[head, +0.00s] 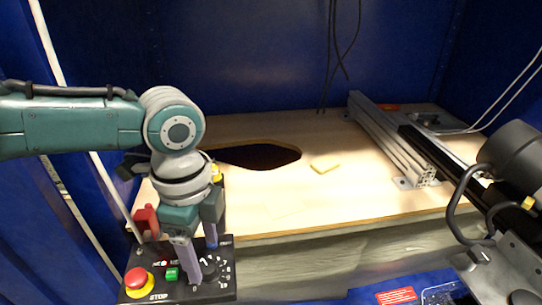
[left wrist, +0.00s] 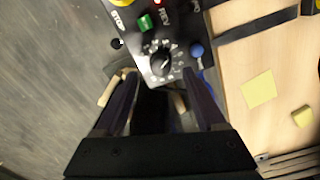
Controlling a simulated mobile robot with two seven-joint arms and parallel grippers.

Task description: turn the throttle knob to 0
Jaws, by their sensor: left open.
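The throttle knob (head: 209,270) is a small black dial with a ring of white marks on the black control box (head: 225,291), at the lower left of the head view. It shows more clearly in the left wrist view (left wrist: 160,63), with a pale pointer line on it; I cannot read the number it points at. My left gripper (head: 203,264) is open above the box, its fingers pointing down near the knob. In the left wrist view the two fingers (left wrist: 162,85) are spread, with the knob just beyond their tips and between them. I cannot tell whether they touch it.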

